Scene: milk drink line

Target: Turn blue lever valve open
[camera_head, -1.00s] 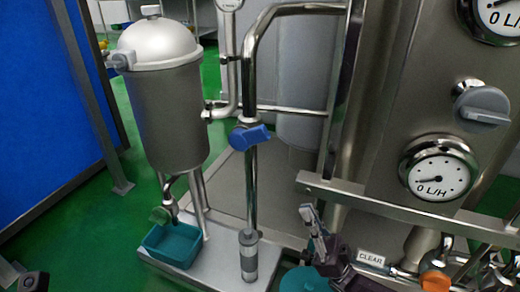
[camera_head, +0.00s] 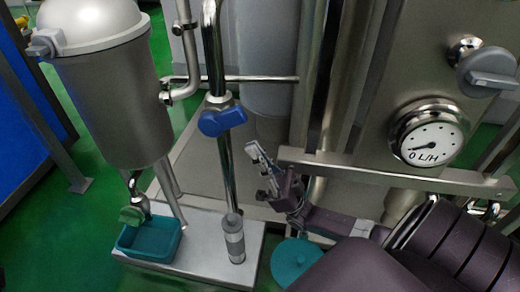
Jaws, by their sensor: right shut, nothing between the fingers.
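The blue lever valve (camera_head: 222,121) sits on a vertical steel pipe left of the picture's middle. Its blue handle points across the pipe, tilted slightly up to the right. My right gripper (camera_head: 255,153) is shut and empty, to the lower right of the valve and apart from it. Its arm comes in from the lower right. My left gripper is not in view.
A steel tank (camera_head: 108,95) with a green handle (camera_head: 131,215) below it stands at the left, over a teal tray (camera_head: 152,240). A flow gauge (camera_head: 430,133) and a grey knob (camera_head: 487,72) are at the right. A horizontal steel rail (camera_head: 390,172) runs near my right arm.

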